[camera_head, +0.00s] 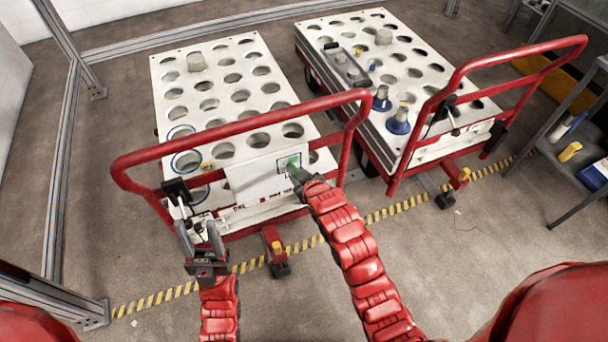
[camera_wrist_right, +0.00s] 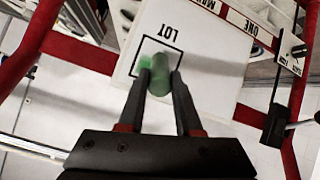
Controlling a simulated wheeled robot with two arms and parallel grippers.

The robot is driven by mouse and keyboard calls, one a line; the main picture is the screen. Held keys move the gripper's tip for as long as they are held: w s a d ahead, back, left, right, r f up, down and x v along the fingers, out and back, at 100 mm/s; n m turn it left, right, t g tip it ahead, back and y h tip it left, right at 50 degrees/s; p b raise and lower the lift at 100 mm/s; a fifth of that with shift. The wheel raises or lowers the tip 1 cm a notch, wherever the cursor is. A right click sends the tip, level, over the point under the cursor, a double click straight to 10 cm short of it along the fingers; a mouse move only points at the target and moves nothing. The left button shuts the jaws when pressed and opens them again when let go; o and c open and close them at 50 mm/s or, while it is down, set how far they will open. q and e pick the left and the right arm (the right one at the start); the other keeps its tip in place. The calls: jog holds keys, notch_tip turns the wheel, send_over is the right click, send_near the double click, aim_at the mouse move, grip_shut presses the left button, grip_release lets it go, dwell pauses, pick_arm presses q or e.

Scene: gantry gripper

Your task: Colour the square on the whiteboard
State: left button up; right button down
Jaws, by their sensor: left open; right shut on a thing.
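The whiteboard (camera_head: 258,180) hangs on the front of the left trolley, below its red handle. The black-outlined square (camera_wrist_right: 150,46) is on it beside the word LOT, with a patch of green (camera_wrist_right: 143,63) at one side and white elsewhere. My right gripper (camera_head: 297,168) is shut on a green marker (camera_wrist_right: 160,72), which is over the square. The fingers and marker hide part of the square; whether the tip touches the board cannot be told. My left gripper (camera_head: 198,235) is open and empty, in front of the trolley's lower left.
A second trolley (camera_head: 455,155) with blue-based items stands to the right. A shelf (camera_head: 560,150) is at far right.

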jog(key=shift+w+d+r+p, duration=0.1)
jog(key=shift+d+r+p, duration=0.1)
jog(key=shift+r, duration=0.25)
jog(key=shift+d+r+p, duration=0.15)
jog(key=shift+r, duration=0.3)
jog(key=a+b, duration=0.1)
jog(key=a, duration=0.1)
jog(key=s+a+b, duration=0.1)
jog(key=a, duration=0.1)
jog(key=shift+s+f, duration=0.1)
jog(key=shift+s, duration=0.1)
dwell(1.6)
jog(key=s+d+p, duration=0.1)
jog(key=s+d, duration=0.1)
jog(key=s, duration=0.3)
jog(key=shift+s, duration=0.35)
